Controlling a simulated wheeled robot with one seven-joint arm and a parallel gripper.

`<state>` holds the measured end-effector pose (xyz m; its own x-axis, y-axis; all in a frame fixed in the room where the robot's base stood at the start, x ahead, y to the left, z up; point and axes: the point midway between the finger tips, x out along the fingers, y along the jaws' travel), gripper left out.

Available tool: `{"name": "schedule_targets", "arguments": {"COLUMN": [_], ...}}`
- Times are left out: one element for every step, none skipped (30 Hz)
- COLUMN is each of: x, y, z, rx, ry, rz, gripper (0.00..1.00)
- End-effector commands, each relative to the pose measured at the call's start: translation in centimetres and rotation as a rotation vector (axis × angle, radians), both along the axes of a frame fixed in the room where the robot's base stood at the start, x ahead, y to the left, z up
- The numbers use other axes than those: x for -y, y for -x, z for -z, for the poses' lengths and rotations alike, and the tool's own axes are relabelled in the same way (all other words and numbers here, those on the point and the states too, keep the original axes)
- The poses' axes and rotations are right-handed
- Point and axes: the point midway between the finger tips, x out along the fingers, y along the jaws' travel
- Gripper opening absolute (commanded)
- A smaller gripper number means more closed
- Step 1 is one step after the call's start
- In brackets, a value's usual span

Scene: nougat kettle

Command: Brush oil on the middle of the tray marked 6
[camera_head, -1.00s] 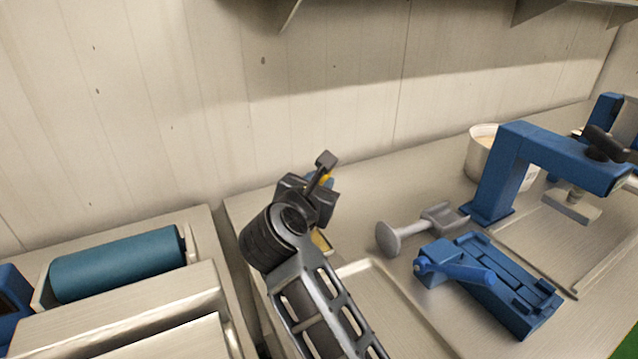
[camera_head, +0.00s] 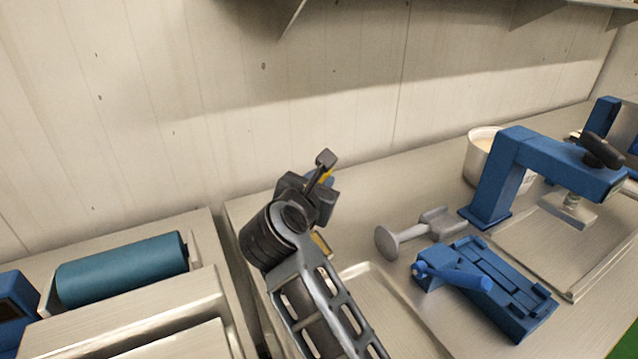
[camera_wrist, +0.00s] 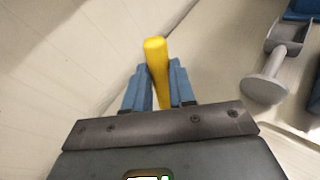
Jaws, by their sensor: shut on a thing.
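My gripper (camera_wrist: 162,88) is shut on a yellow handle (camera_wrist: 155,55), held between its blue fingers in the wrist view. In the head view my gripper (camera_head: 318,190) is above the bench near the wall, with a bit of the yellow handle (camera_head: 326,176) showing. The brush's bristles cannot be made out. A metal tray (camera_head: 375,283) lies on the bench in front of my gripper, partly hidden by my arm. Another tray (camera_head: 540,262) lies under the blue press at right. No number 6 can be read on either tray.
A blue press (camera_head: 495,180) and a white pot (camera_head: 482,150) stand at right. A grey scoop-like tool (camera_head: 412,234) and a blue hinged fixture (camera_head: 485,285) lie near the middle. A teal roller (camera_head: 120,268) is at left. The wall is close behind my gripper.

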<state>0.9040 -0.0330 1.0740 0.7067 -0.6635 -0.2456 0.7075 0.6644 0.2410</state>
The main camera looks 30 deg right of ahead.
Motion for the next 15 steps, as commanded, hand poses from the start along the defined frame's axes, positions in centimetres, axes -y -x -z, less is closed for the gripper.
{"name": "schedule_targets", "arguments": {"x": [0.0,0.0,0.0,0.0,0.0,0.0,0.0,0.0,0.0,0.0,0.0,0.0,0.0,0.0,0.0], "y": [0.0,0.0,0.0,0.0,0.0,0.0,0.0,0.0,0.0,0.0,0.0,0.0,0.0,0.0,0.0], "z": [-0.8,-1.0,-1.2,-1.4,-1.6,-1.9,-2.1,-2.3,-2.6,-2.8,-3.1,-3.2,-3.4,-3.7,-4.0], "rx": [0.001,0.002,0.002,0.002,0.002,0.002,0.002,0.001,0.001,0.002,0.002,0.003,0.003,0.004,0.004], "ry": [-0.001,0.0,0.0,0.0,0.0,0.0,0.0,0.0,0.0,-0.001,-0.001,0.0,0.0,-0.001,-0.001], "rz": [-0.001,0.0,0.0,0.0,0.0,0.0,0.0,0.0,0.0,0.001,0.0,0.0,0.0,0.0,-0.001], "gripper": [0.0,0.0,0.0,0.0,0.0,0.0,0.0,0.0,0.0,0.0,0.0,0.0,0.0,0.0,0.0]}}
